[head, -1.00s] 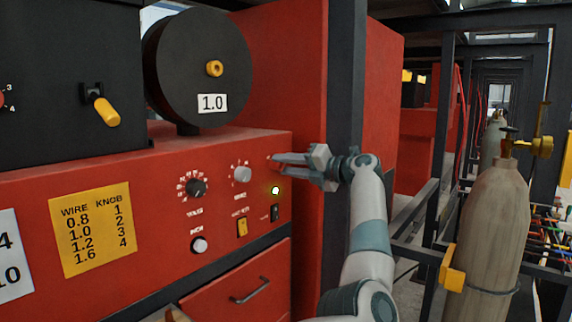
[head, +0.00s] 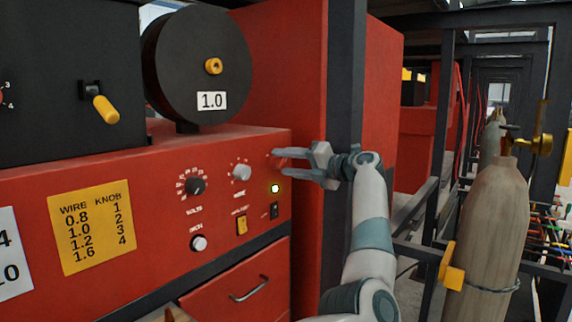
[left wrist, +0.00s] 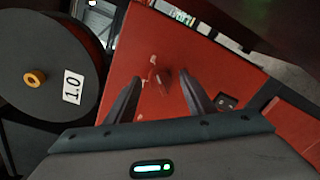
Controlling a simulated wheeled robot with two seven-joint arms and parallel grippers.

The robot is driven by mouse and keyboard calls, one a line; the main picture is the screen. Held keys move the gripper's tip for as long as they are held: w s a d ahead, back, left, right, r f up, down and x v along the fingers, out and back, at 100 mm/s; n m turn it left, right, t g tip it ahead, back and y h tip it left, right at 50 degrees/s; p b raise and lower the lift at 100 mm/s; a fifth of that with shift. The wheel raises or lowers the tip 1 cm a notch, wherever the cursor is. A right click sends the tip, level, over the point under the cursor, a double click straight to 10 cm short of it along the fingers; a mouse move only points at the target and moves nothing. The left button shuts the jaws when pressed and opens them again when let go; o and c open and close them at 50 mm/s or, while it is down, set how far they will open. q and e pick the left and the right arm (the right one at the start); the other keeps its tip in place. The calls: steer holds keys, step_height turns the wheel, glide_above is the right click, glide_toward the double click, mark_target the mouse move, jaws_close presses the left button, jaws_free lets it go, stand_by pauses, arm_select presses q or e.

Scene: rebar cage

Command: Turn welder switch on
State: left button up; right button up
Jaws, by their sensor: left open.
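The red welder panel (head: 140,190) fills the left of the head view. A small metal toggle lever (left wrist: 153,62) stands on the red face in the left wrist view, between and just beyond the fingertips. I take it to be the welder switch; its on or off position cannot be told. In the head view my gripper hides it. My left gripper (head: 279,155) is open and empty at the panel's upper right corner. Its fingers (left wrist: 160,78) point at the panel on either side of the lever. Contact cannot be told. A lit green lamp (head: 275,188) is below. My right gripper is not in view.
Below are a black switch (head: 274,210), a yellow switch (head: 242,225) and knobs, including a black one (head: 195,186). A wire spool (head: 185,70) stands on top. A dark post (head: 345,80) rises beside my wrist. A gas cylinder (head: 492,220) stands at right.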

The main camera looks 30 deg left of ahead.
arm_select(q)
steer(key=s+d+r+b, duration=0.1)
steer(key=d+b, duration=0.4)
steer(key=d, duration=1.2)
steer(key=shift+b, duration=0.35)
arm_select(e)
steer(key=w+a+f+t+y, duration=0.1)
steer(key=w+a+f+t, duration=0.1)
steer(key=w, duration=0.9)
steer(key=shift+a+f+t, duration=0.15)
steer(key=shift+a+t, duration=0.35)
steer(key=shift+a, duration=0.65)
arm_select(q)
steer(key=shift+s+r, duration=0.1)
steer(key=shift+a, duration=0.2)
